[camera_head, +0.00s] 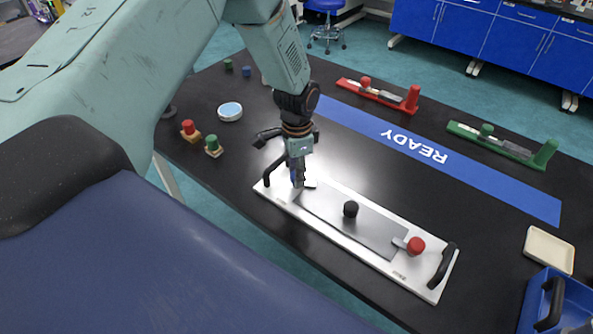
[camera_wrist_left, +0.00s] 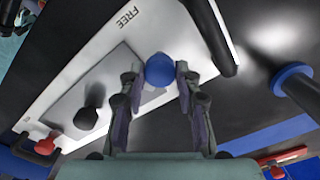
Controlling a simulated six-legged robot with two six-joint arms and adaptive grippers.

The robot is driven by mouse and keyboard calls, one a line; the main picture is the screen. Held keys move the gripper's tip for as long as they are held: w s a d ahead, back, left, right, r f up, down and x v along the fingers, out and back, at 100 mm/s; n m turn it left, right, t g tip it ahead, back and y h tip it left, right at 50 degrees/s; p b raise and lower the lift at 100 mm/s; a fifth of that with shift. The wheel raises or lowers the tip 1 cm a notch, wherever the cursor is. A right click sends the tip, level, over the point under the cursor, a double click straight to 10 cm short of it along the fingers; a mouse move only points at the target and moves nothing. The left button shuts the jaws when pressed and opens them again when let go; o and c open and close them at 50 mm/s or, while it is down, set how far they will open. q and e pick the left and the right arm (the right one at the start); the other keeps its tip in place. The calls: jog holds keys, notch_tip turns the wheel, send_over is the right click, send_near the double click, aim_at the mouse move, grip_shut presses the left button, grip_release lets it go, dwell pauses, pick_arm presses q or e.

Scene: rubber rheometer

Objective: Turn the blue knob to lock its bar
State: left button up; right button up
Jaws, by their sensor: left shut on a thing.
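A white plate (camera_head: 330,240) lies on the black table with a grey bar (camera_head: 380,236) along it. The blue knob (camera_wrist_left: 159,70) is at one end of the plate, with the word FREE on the white surface near it. My left gripper (camera_head: 297,178) is above this end, and its fingers stand on both sides of the blue knob in the wrist view (camera_wrist_left: 158,92). It is shut on the knob. The gripper mostly hides the knob in the head view. A black knob (camera_head: 350,209) stands on the bar, and a red knob (camera_head: 416,246) at the far end. My right gripper is not in view.
Black handles rise at both plate ends, one at the right (camera_head: 443,266). A blue READY strip (camera_head: 480,178) runs behind the plate. Red (camera_head: 378,94) and green (camera_head: 500,146) fixtures stand beyond it. A beige tray (camera_head: 549,250) and blue bin are at the right.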

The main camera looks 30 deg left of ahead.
pick_arm(q)
jog(key=m+b, duration=0.1)
jog(key=m, duration=0.5)
jog(key=shift+f+m, duration=0.1)
jog(key=shift+m, duration=0.2)
dwell(0.5)
jog(key=o, duration=1.2)
jog(key=shift+w, duration=0.1)
jog(key=shift+c, duration=0.2)
notch_tip(320, 180, up, 12)
